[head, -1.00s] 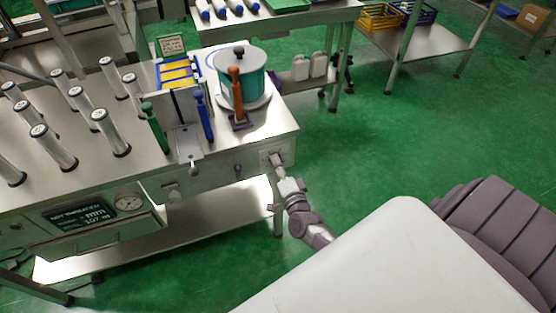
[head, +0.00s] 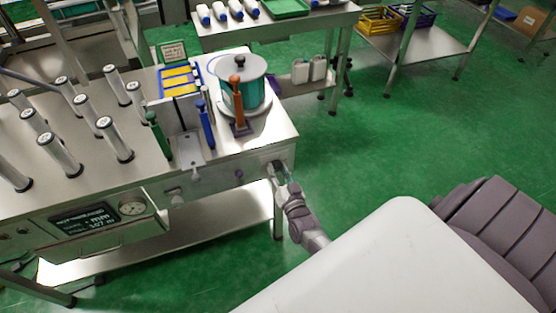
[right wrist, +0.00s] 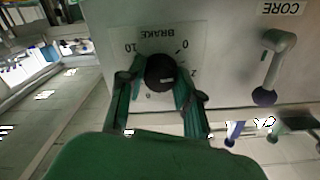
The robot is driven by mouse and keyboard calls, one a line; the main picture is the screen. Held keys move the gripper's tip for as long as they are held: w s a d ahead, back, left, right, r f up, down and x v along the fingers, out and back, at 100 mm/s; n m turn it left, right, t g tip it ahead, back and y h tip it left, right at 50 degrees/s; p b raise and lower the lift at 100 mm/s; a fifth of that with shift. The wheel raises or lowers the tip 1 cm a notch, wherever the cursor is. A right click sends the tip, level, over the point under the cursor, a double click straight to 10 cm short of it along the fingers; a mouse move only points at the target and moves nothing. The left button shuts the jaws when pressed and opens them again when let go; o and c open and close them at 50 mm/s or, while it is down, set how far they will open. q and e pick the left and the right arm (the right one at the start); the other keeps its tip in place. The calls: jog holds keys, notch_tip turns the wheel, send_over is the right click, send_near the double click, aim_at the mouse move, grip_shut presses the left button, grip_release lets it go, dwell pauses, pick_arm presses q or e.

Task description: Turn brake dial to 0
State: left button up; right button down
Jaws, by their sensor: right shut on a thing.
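The brake dial (right wrist: 160,73) is a round black knob on a pale plate (right wrist: 187,40) marked "BRAKE", with numbers including 0, 2 and 10; the plate appears upside down in the right wrist view. My right gripper (right wrist: 157,84) is shut on the dial, one green finger on each side of it. The dial's pointer mark is too small to read. In the head view, my right gripper (head: 277,170) is at the right end of the machine's front panel and hides the dial. My left gripper is not in view.
A lever with a dark ball (right wrist: 264,97) sits beside the dial, near the "CORE" label. The steel bench (head: 215,150) carries a teal spool (head: 240,92), an orange-handled tool (head: 238,100) and several upright cylinders. Green floor (head: 400,150) to the right is clear.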

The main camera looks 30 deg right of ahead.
jog(key=n, duration=0.3)
jog(key=shift+f+n, duration=0.1)
jog(key=shift+n, duration=0.2)
jog(key=shift+n+p, duration=0.3)
jog(key=shift+n, duration=2)
jog(key=c, duration=0.8)
grip_release()
jog(key=shift+o, duration=0.2)
jog(key=shift+s, duration=0.1)
jog(key=v, duration=1.2)
jog(key=shift+d, duration=0.1)
